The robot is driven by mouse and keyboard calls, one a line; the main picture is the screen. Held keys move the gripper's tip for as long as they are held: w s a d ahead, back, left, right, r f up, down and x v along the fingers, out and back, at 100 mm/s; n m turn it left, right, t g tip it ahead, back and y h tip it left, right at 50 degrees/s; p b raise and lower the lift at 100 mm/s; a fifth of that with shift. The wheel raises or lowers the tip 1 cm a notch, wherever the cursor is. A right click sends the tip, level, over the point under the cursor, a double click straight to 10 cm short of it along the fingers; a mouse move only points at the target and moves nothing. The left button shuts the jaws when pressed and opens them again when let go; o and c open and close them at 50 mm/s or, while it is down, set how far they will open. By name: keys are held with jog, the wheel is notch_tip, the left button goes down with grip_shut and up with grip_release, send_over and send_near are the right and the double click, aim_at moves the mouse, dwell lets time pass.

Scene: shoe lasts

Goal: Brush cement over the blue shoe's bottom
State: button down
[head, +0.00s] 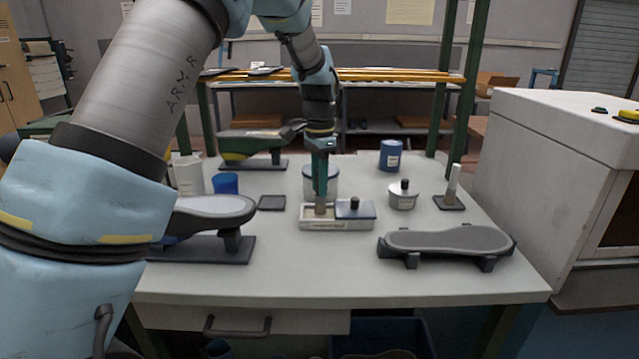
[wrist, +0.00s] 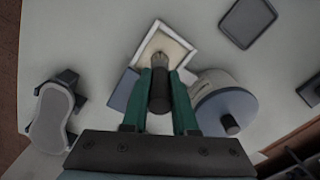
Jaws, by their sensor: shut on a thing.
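My gripper (head: 320,190) is shut on the brush (wrist: 160,92), which hangs upright with its bristles down in the open compartment of the white cement tray (head: 336,224). Pale cement shows around the bristles in the wrist view. A blue lid (head: 355,210) with a dark knob covers the tray's right compartment. At the left, a shoe (head: 212,206) sits bottom up on a dark stand; a bit of blue shows below its grey bottom, and my arm hides its left part. Whether cement is on this bottom I cannot tell.
A grey-bottomed shoe (head: 447,240) stands at the right front, and a green and yellow one (head: 250,145) at the back left. A tin (wrist: 225,105) is close behind my gripper. A blue cup (head: 225,183), dark pad (head: 272,202) and knobbed pot (head: 403,196) stand nearby. The table's front strip is clear.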

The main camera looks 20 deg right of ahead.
jog(key=shift+f, duration=0.6)
dwell(1.8)
jog(key=shift+r, duration=0.1)
jog(key=shift+r+p, duration=2.75)
jog(key=shift+r, duration=0.75)
